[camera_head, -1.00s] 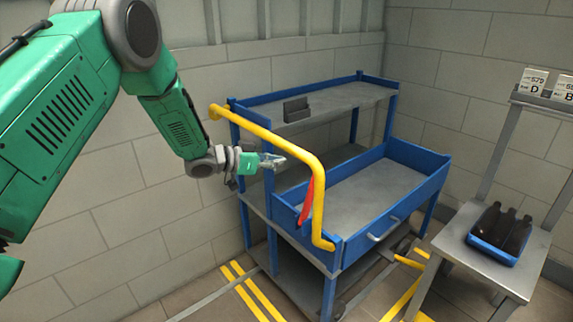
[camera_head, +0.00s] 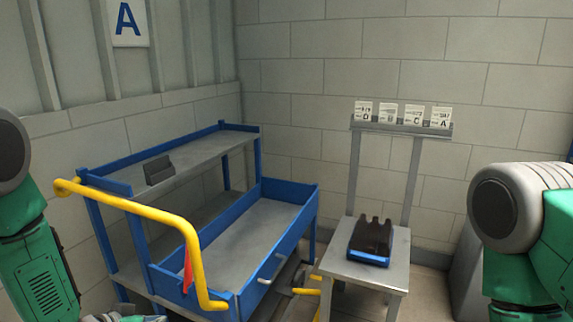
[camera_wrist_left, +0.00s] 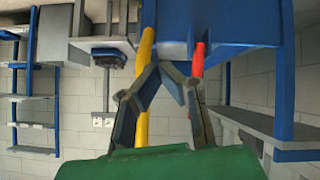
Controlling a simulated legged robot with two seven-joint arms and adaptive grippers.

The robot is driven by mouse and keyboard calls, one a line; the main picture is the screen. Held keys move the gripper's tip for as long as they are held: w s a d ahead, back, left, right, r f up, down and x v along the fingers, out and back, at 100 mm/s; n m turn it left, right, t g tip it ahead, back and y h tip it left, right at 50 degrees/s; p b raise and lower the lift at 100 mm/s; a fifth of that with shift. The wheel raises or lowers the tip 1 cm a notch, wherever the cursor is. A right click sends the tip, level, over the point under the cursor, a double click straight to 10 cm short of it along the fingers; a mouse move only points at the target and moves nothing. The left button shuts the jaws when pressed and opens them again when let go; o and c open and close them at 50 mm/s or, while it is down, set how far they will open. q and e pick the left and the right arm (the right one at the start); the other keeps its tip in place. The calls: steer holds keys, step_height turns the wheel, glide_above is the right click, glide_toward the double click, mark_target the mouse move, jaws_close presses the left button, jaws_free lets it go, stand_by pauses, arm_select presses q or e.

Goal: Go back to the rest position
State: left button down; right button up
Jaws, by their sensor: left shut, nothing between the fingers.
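My left gripper (camera_wrist_left: 168,68) is shut and empty in the left wrist view. Its fingers show in front of the blue cart's yellow handle and red part. In the head view only a sliver of it shows at the bottom edge, low in front of the cart's left end. My left arm comes down the left edge. My right arm's green and grey links stand at the right edge; the right gripper is out of the picture. Dark bottles (camera_head: 373,236) stand in a blue tray (camera_head: 368,259) on a grey stand.
A blue cart (camera_head: 300,203) with a yellow handle (camera_head: 140,208) and red part (camera_head: 187,271) stands left of centre. A dark holder (camera_head: 158,169) sits on its upper shelf. The grey stand (camera_head: 397,276) carries a rack of lettered cards (camera_head: 402,126).

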arm_select(q)
steer(key=s+f+g+y, duration=0.1)
steer(key=s+f+g, duration=0.2)
steer(key=s, duration=0.8)
steer(key=s+f+n+g+y, duration=0.1)
steer(key=s+f+g+y, duration=0.1)
steer(key=s, duration=0.8)
steer(key=s+f+g+y, duration=0.1)
steer(key=s+f+g, duration=0.2)
steer(key=s, duration=0.8)
steer(key=shift+s+d+f+n+g, duration=0.3)
steer(key=shift+f+n, duration=0.1)
steer(key=shift+f, duration=0.55)
